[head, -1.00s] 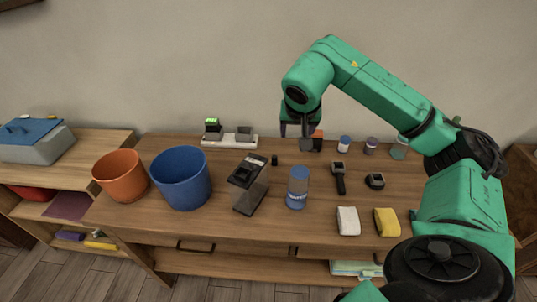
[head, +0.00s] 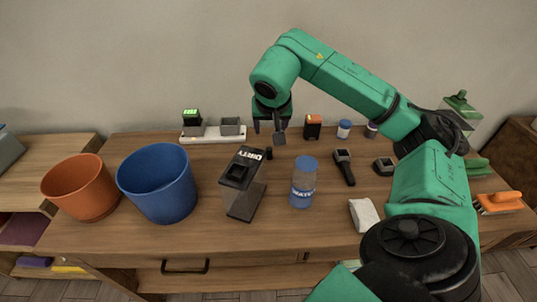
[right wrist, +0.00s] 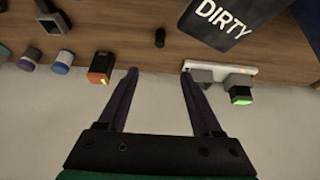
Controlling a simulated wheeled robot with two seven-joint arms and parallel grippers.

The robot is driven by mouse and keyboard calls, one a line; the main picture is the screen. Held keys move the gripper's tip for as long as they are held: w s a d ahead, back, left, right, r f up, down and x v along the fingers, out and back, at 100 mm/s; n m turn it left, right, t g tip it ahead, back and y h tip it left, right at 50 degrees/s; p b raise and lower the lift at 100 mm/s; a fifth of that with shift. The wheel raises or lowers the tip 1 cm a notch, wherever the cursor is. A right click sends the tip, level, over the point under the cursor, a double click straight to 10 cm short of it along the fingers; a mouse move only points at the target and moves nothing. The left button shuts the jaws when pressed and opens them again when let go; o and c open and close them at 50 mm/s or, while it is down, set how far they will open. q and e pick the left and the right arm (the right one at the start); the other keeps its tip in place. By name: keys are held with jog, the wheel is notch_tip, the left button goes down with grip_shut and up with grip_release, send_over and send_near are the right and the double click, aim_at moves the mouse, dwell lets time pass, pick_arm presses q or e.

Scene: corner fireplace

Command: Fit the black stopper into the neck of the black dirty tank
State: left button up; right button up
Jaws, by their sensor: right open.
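The black dirty tank (head: 243,208) stands on the tabletop with a black top marked DIRTY and an open neck; its labelled face also shows in the right wrist view (right wrist: 222,22). The small black stopper (head: 269,155) stands on the table just behind the tank, apart from it; it is also in the right wrist view (right wrist: 160,37). My right gripper (head: 269,129) is open and empty, pointing down above and behind the stopper. In the right wrist view the stopper lies beyond the fingertips (right wrist: 159,72), centred between them. My left gripper is not in view.
A blue bottle (head: 303,184) stands right of the tank, a blue bucket (head: 158,190) left. Behind are a white charger strip (head: 212,134) and an orange-black block (head: 313,127). A black handheld tool (head: 344,167) and a white cloth (head: 363,214) lie farther right.

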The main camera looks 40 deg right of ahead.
aim_at(269, 149)
jog(key=x, duration=0.7)
jog(key=p+x, duration=0.1)
jog(key=x, duration=0.7)
jog(key=shift+s+f, duration=0.1)
jog(key=shift+f, duration=0.3)
jog(key=shift+r, duration=0.1)
grip_shut()
